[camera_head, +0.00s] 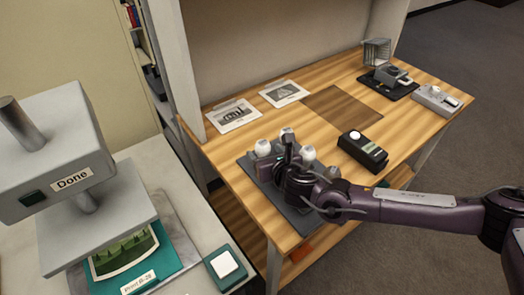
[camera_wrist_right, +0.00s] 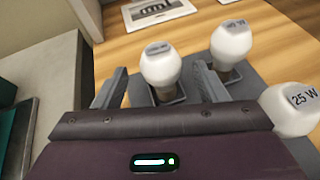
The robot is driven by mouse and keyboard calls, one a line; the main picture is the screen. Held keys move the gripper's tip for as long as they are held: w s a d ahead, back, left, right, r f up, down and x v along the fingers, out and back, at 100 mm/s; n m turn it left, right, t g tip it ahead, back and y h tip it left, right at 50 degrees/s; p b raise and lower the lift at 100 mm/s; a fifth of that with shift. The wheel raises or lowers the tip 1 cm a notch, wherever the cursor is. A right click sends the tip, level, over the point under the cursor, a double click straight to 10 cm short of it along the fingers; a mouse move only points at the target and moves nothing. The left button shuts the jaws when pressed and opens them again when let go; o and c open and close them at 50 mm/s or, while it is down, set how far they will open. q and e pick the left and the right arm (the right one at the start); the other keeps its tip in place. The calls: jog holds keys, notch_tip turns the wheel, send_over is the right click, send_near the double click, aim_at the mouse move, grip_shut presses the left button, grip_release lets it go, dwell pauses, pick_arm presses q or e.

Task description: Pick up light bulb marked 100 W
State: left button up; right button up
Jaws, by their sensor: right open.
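My right gripper (camera_head: 275,162) is open over the dark grey tray (camera_head: 298,218) on the wooden table. In the right wrist view its fingers (camera_wrist_right: 161,87) stand on either side of a white bulb (camera_wrist_right: 160,66), which is upright in a holder; the label on its top is too small to read surely. The same bulb shows at the left of the group in the head view (camera_head: 263,147). A second bulb (camera_wrist_right: 232,42) stands behind to the right, its label unclear. A bulb marked 25 W (camera_wrist_right: 292,109) is at the right.
Two printed sheets (camera_head: 233,115) lie at the back left. More devices (camera_head: 390,80) and a wire rack (camera_head: 376,52) are at the far right. A press marked Done (camera_head: 72,180) stands on the left table.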

jog(key=shift+w+a+f+p, duration=0.1)
jog(key=shift+w+a+p, duration=0.2)
jog(key=shift+w, duration=0.25)
jog(key=shift+p+x, duration=0.4)
jog(key=shift+x, duration=1.75)
jog(key=shift+d, duration=0.2)
jog(key=c, duration=1.1)
